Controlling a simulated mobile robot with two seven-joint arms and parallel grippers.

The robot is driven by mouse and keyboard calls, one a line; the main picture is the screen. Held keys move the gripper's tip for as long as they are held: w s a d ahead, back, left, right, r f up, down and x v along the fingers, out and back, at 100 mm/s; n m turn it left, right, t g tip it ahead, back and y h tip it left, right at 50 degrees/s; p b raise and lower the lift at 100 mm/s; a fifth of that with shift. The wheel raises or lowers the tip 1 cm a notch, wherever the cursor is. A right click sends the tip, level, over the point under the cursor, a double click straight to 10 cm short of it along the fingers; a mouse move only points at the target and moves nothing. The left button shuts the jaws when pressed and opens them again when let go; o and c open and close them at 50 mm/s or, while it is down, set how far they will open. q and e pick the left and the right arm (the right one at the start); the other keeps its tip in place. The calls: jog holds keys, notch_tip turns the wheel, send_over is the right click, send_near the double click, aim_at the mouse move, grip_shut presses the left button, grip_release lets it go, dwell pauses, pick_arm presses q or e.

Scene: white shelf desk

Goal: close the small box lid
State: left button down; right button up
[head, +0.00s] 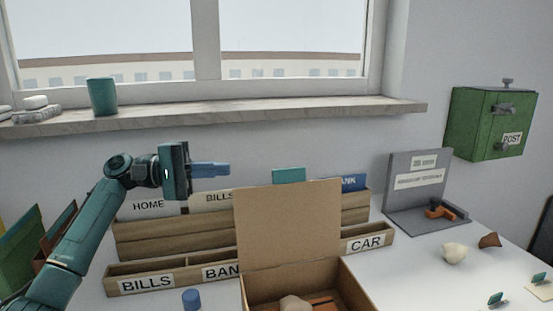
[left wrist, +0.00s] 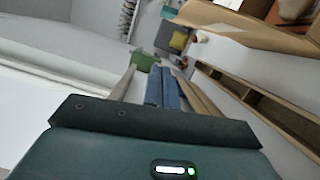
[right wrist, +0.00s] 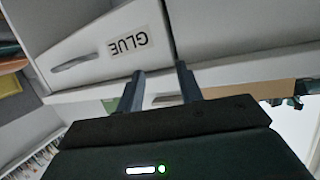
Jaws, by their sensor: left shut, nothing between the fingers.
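A cardboard box (head: 255,284) stands on the desk at the bottom centre of the head view. Its lid (head: 288,222) stands upright, open, at the box's back side. A pale lump and something orange-brown show inside the box. The lid also shows in the left wrist view (left wrist: 240,30). My left gripper (head: 225,169) is shut and empty, above the letter rack, left of the lid and higher than its top edge. My right gripper (right wrist: 163,88) is outside the head view; its fingers are apart with nothing between them, near a white drawer front labelled GLUE (right wrist: 128,42).
A wooden letter rack (head: 125,245) with BILLS, BANK and CAR labels stands behind the box. A blue cylinder (head: 192,299) stands left of the box. A grey stand (head: 420,195), a pale lump (head: 454,253) and a green post box (head: 490,122) are at the right.

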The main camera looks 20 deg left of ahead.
pick_arm(q)
jog(key=d+r, duration=0.1)
jog(key=d, duration=1)
jog(key=shift+d, duration=0.25)
jog(key=shift+d, duration=0.1)
